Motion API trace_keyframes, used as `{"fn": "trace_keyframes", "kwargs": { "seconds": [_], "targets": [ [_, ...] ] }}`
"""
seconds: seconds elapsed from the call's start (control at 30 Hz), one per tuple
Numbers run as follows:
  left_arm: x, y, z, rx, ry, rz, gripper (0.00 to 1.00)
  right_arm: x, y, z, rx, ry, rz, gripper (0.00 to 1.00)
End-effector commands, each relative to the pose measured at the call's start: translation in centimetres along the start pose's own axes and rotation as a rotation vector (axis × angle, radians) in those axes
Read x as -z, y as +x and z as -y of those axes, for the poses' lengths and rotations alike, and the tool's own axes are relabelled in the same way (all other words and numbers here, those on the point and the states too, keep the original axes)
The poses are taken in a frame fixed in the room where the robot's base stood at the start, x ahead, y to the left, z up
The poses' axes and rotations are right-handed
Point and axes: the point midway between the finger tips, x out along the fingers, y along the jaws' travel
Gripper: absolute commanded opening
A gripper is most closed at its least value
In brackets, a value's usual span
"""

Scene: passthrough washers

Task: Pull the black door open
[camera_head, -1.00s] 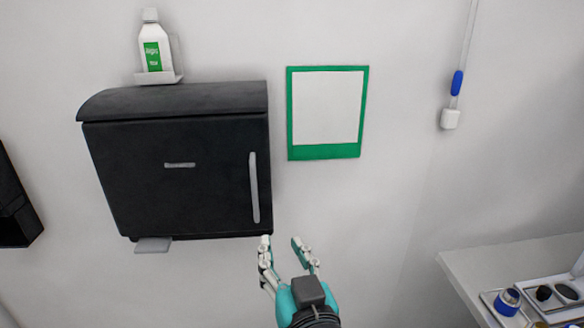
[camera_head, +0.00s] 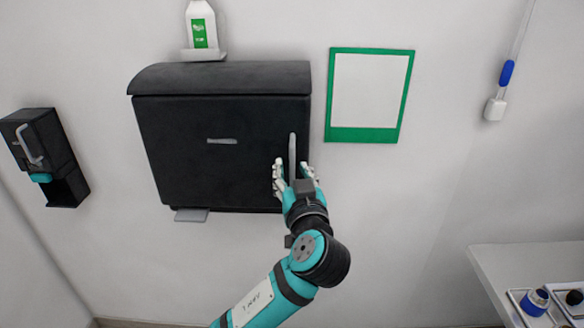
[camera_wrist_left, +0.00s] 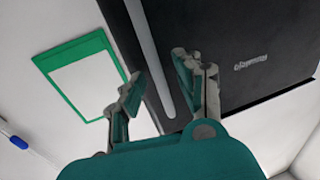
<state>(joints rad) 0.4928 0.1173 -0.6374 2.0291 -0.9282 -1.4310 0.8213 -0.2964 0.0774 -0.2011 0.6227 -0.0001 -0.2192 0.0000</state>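The black door (camera_head: 205,160) is the front of a black wall box and looks closed. Its light grey vertical handle (camera_head: 292,150) is near the door's right edge. My left gripper (camera_head: 294,172) is at the lower part of the handle, with a finger on either side of it in the head view. In the left wrist view the gripper (camera_wrist_left: 160,85) is open, and the handle (camera_wrist_left: 150,55) runs between its two fingers. I cannot tell whether either finger touches it. My right gripper is not in view.
A white bottle (camera_head: 201,25) stands on a small shelf above the box. A green-framed sheet (camera_head: 369,95) hangs to the right. A black dispenser (camera_head: 45,155) is on the wall at left. A white counter (camera_head: 540,262) is at lower right.

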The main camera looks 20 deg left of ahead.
Motion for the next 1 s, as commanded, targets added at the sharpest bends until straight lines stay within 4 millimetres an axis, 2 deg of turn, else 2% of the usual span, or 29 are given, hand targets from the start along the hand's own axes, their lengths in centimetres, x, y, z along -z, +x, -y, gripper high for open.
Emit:
{"fn": "trace_keyframes", "kwargs": {
  "seconds": [0.13,0.43,0.7,1.0],
  "targets": [
    [0.04,1.07,0.07,0.002,0.0,0.0,0.34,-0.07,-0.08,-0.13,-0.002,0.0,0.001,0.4],
    [-0.02,1.24,0.05,0.001,0.0,0.001,0.34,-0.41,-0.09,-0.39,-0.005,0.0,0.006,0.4],
    [-0.03,1.21,0.04,0.001,0.0,0.001,0.0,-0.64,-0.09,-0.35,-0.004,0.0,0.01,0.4],
    [-0.03,1.2,0.03,0.001,0.0,0.001,0.0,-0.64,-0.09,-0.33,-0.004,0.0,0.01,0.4]
  ]
}}
